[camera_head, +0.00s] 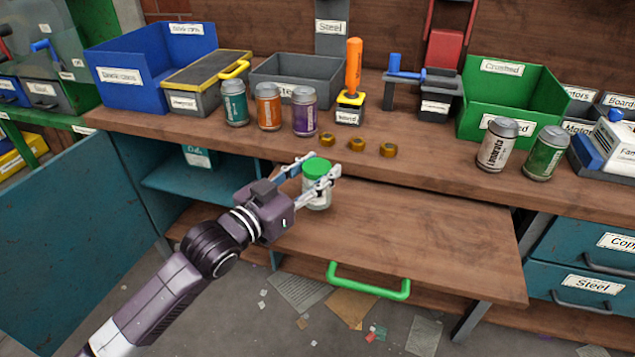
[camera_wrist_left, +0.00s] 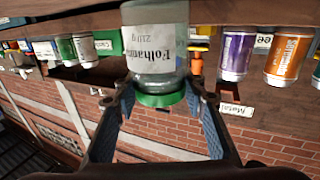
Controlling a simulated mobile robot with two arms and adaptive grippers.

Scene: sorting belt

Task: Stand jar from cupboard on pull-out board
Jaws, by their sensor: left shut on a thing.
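The jar (camera_head: 317,192) is clear glass with a green lid and a pale label. It is upright in the head view, over the back part of the wooden pull-out board (camera_head: 420,235). I cannot tell whether its base touches the board. My left gripper (camera_head: 322,170) is shut on the jar near its lid. In the left wrist view the jar (camera_wrist_left: 155,45) appears upside down, its green lid between the two fingers of my left gripper (camera_wrist_left: 158,98). The teal cupboard (camera_head: 185,180) at the left stands open, its door swung out. My right gripper is not in view.
The board's green handle (camera_head: 368,282) is at its front. Several cans, three brass rings (camera_head: 357,144) and an orange-handled tool (camera_head: 353,70) stand on the bench above. A blue bin (camera_head: 150,65) and green bin (camera_head: 515,95) are behind. The board's right side is clear.

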